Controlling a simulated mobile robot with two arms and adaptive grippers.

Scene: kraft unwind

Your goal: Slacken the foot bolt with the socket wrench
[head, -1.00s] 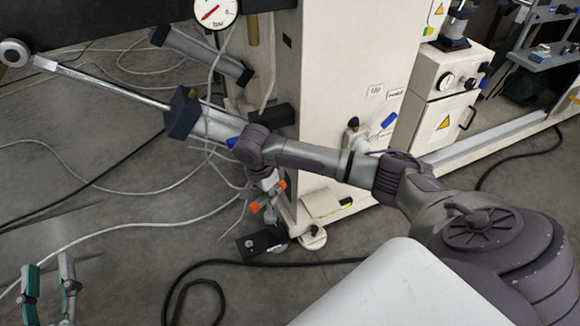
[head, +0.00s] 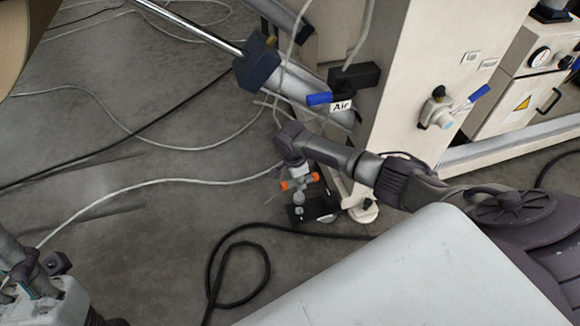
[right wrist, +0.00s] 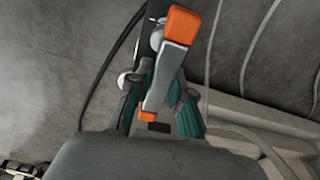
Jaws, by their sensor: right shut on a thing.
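The socket wrench, a grey bar with orange ends, shows in the head view (head: 300,181) low beside the machine's foot, and large in the right wrist view (right wrist: 172,65). My right gripper (right wrist: 168,112) has teal fingers around the wrench and is shut on it. In the head view my right wrist hangs just above the wrench, and the fingers are mostly hidden. The dark foot plate (head: 325,207) lies on the floor below the wrench. The foot bolt is too small and covered to tell clearly. My left gripper (head: 35,285) is partly in view at the lower left; its fingertips are unclear.
The cream machine frame (head: 395,90) stands right behind the wrench. A blue-handled air valve (head: 325,98) and another valve (head: 438,110) stick out above. A black hose (head: 240,262) loops on the floor in front. Pale cables (head: 150,184) cross the open floor at left.

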